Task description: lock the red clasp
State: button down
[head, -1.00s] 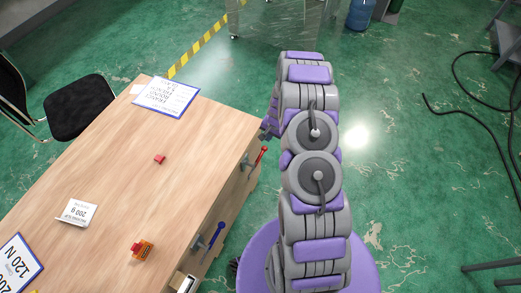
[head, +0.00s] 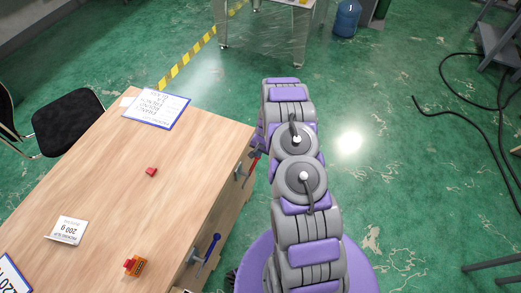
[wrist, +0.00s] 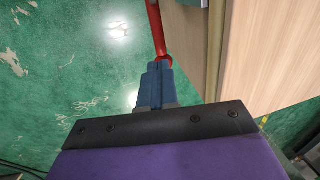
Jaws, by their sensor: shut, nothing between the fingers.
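The red clasp (head: 254,163) is on the right side face of the wooden table, its red handle slanting upward. In the wrist view the red handle (wrist: 156,30) runs down from the top edge to a rounded end beside the wooden panel. My gripper (wrist: 157,67) is shut and empty, its blue-grey fingertips at the lower end of the red handle. They look very close to it or touching; I cannot tell which. In the head view my arm hides the gripper. A blue clasp (head: 209,249) is farther down the same side.
The table top (head: 190,150) bears a small red block (head: 151,172), an orange box with a red top (head: 135,266), a 200 g card (head: 67,231) and a sign (head: 156,109). A black chair (head: 68,122) stands at the left.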

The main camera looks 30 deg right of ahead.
aim_at(256, 162)
jog(key=f, duration=0.4)
jog(key=f+b, duration=0.1)
jog(key=f, duration=0.1)
jog(key=shift+w+a, duration=0.4)
jog(key=shift+s+d, duration=0.1)
